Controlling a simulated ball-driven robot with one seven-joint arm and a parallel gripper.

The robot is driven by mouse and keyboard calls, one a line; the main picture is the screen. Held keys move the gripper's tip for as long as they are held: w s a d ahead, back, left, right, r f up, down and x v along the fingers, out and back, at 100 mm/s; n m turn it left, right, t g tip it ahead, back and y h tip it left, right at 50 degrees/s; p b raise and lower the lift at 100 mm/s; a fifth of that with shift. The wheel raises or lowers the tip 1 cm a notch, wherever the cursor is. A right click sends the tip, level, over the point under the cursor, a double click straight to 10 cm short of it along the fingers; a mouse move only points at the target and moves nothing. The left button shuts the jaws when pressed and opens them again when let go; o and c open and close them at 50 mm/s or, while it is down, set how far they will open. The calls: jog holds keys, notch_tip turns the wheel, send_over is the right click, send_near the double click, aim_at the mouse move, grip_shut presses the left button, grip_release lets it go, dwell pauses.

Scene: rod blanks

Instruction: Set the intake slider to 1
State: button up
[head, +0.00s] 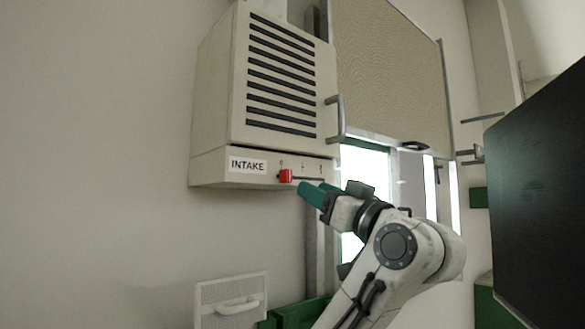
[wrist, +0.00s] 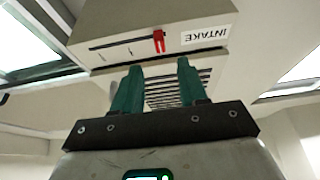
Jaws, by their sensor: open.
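The intake unit (head: 212,115) is a beige wall box with a white INTAKE label (head: 247,165). A red slider knob (head: 285,176) sits at the left end of a dark horizontal slot (head: 308,179), under the leftmost of the small marks, which are too small to read. In the wrist view the box appears inverted, with the red knob (wrist: 159,41) beside the INTAKE label (wrist: 205,35). My gripper (head: 316,190) is open and empty, just right of and below the knob. In the wrist view its teal fingers (wrist: 158,68) stand apart, the knob beyond their tips.
A louvred grille (head: 282,75) covers the box front above the slot. A tan cabinet door (head: 385,70) with a grey handle (head: 336,118) is close on the right. A dark panel (head: 545,190) stands far right. A white vented panel (head: 231,300) is low on the wall.

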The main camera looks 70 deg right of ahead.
aim_at(290, 177)
jog(key=p+x, duration=0.5)
jog(key=p, duration=0.3)
jog(key=shift+w+r+p, duration=0.15)
jog(key=shift+r+p, duration=0.1)
jog(key=shift+p, duration=0.1)
jog(key=shift+f+p+x, duration=0.1)
jog(key=shift+p+x, duration=0.05)
jog(key=shift+x, duration=0.55)
jog(key=shift+f+p+x, duration=0.15)
jog(key=shift+x, duration=0.55)
jog(key=shift+d, duration=0.1)
jog(key=shift+c, duration=0.3)
grip_shut()
